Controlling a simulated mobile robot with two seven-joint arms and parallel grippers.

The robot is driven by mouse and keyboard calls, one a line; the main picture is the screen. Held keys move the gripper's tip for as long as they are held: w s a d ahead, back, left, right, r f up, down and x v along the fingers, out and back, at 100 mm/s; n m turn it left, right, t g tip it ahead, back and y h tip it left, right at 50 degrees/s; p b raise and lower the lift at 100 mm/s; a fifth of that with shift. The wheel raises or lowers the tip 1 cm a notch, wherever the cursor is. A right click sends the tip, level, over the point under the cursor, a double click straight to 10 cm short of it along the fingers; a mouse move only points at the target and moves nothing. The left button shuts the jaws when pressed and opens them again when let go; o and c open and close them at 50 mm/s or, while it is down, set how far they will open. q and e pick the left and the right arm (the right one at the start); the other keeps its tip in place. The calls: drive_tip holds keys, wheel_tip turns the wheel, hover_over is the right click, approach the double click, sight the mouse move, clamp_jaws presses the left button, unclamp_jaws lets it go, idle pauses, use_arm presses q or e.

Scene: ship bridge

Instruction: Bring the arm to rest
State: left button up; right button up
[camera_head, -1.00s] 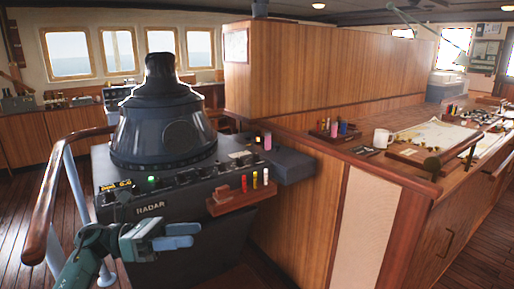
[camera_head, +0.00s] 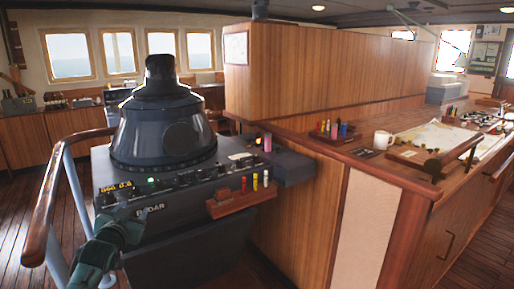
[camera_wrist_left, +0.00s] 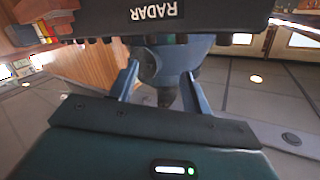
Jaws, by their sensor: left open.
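My left arm (camera_head: 98,258) is in the lower left of the head view, in front of the radar console (camera_head: 190,225). Its gripper end is bent up by the console's RADAR label, and the fingers do not show clearly there. In the left wrist view, my left gripper (camera_wrist_left: 160,72) is open, with two blue-grey fingers apart and nothing held between them. The console's dark front edge and RADAR label lie beyond the fingertips at the top of that picture. I cannot tell if the fingers touch it. My right gripper is not in view.
A curved wooden handrail (camera_head: 50,190) stands left of my arm. A small wooden rack (camera_head: 238,202) with coloured pens sticks out from the console front. The floor at far left is clear.

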use_arm(q)
drive_tip(key=s+d+f+m+g+h, duration=0.1)
drive_tip(key=s+d+f+g, duration=0.1)
drive_tip(key=s+d+f, duration=0.5)
drive_tip(key=s+d+f+g+h, duration=0.15)
drive_tip(key=s+d+f, duration=0.25)
drive_tip(key=s+f, duration=0.55)
drive_tip(key=s+d+f+g, duration=0.1)
drive_tip(key=s+d+f, duration=0.1)
drive_tip(key=s, duration=0.5)
drive_tip(key=s+d+f+h, duration=0.1)
drive_tip(key=s+d+f, duration=0.1)
drive_tip(key=s+d, duration=0.2)
drive_tip(key=s+d+f+g+h, duration=0.1)
drive_tip(key=s+d+f, duration=0.2)
drive_tip(key=s, duration=0.7)
drive_tip(key=shift+s+n+g, duration=0.35)
drive_tip(key=shift+s+n, duration=0.05)
drive_tip(key=shift+w+a+r, duration=0.1)
